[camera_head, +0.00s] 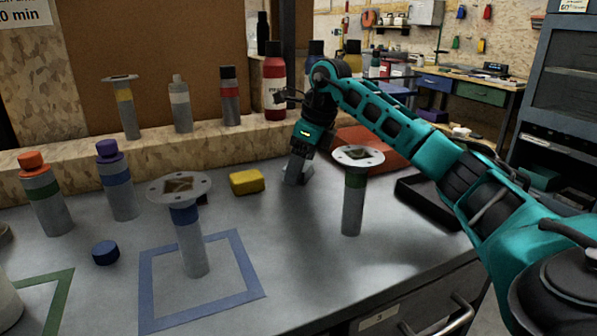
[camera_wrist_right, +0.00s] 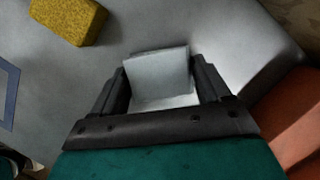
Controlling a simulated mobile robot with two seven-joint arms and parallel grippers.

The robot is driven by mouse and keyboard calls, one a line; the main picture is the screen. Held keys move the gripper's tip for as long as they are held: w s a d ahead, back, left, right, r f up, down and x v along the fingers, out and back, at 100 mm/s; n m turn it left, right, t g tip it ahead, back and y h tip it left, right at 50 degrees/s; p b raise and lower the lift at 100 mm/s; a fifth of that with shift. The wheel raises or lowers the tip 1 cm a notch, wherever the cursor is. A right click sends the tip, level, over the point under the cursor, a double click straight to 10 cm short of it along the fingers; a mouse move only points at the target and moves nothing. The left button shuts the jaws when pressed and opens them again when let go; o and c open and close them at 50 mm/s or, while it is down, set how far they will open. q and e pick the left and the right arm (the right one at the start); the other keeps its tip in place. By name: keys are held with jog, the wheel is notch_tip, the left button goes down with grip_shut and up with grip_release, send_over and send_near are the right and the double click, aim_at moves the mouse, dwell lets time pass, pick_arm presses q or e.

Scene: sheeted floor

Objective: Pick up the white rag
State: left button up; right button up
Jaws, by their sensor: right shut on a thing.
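The white rag (camera_wrist_right: 157,72) is a small pale folded piece in the right wrist view, between the two dark fingers of my right gripper (camera_wrist_right: 161,84). The fingers are shut on it from both sides. In the head view my right gripper (camera_head: 297,174) points down close to the grey worktop, just right of a yellow sponge-like block (camera_head: 247,181). The rag is hard to make out there, mostly hidden by the gripper. My left gripper does not show in either view.
A grey post with a round flange (camera_head: 354,205) stands right of the gripper. An orange-red item (camera_head: 372,146) lies behind it, and a black tray (camera_head: 428,203) is at the right. A second flanged post (camera_head: 191,242) stands within a blue taped square (camera_head: 161,321). Bottles line the back ledge.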

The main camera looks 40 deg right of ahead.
jog(key=shift+c, duration=1.2)
jog(key=shift+r, duration=0.1)
notch_tip(320, 180, up, 20)
jog(key=p, duration=0.7)
